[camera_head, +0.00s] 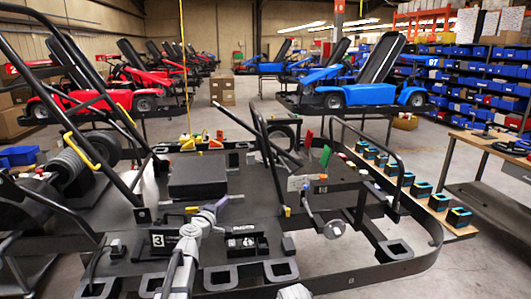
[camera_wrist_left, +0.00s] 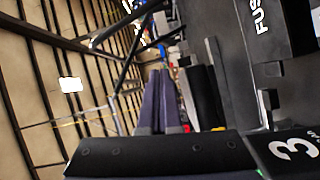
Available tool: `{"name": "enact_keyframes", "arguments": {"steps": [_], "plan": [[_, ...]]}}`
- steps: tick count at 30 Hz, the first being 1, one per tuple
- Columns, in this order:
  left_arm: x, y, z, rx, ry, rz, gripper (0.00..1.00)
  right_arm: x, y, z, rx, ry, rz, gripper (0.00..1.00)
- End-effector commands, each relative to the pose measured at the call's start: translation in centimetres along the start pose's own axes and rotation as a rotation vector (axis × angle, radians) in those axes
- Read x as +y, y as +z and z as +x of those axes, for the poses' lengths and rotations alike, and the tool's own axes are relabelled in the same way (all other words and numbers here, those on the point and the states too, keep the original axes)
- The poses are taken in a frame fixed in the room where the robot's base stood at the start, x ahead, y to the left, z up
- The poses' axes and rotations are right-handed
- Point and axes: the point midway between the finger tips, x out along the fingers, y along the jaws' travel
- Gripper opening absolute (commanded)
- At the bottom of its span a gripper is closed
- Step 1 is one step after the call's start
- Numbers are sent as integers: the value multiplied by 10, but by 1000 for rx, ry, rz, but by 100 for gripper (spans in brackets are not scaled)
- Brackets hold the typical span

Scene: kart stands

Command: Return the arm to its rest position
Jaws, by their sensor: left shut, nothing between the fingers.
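My left arm (camera_head: 183,255) rises from the bottom of the head view over the black kart frame. My left gripper (camera_head: 232,198) is above the frame, near a black box (camera_head: 198,176), and points to the right and away. In the left wrist view its two dark fingers (camera_wrist_left: 160,76) lie together, shut, with nothing between them. I cannot tell the exact gap between the gripper and the frame below. My right gripper is not in view.
The kart frame (camera_head: 330,280) on its stand fills the foreground, with upright bars and a plate marked 3 (camera_head: 158,240). A row of small black and blue boxes (camera_head: 439,202) runs along the right. A workbench (camera_head: 490,143), a blue kart (camera_head: 365,94) and a red kart (camera_head: 110,98) stand beyond.

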Motion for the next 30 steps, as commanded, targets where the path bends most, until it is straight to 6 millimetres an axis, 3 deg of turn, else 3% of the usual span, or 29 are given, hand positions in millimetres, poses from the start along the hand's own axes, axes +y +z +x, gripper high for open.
{"name": "enact_keyframes", "arguments": {"steps": [1, 6, 9, 13, 16, 21, 25, 30], "plan": [[1, 41, -10, -93, -24, 71, 0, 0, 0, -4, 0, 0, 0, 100], [-24, 158, -47, -414, -146, 331, 0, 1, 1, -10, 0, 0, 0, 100], [-49, 216, -85, -604, -245, 488, 0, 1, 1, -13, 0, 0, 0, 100], [-89, 270, -152, -850, -416, 703, 0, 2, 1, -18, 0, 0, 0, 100], [-118, 290, -211, -1020, -581, 866, 0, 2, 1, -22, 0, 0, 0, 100], [-148, 284, -297, -1207, -865, 1085, 0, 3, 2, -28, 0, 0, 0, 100], [-154, 270, -335, -1266, -1018, 1176, 0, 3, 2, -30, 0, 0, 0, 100], [-154, 261, -352, -1286, -1100, 1219, 0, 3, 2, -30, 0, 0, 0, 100]]}}
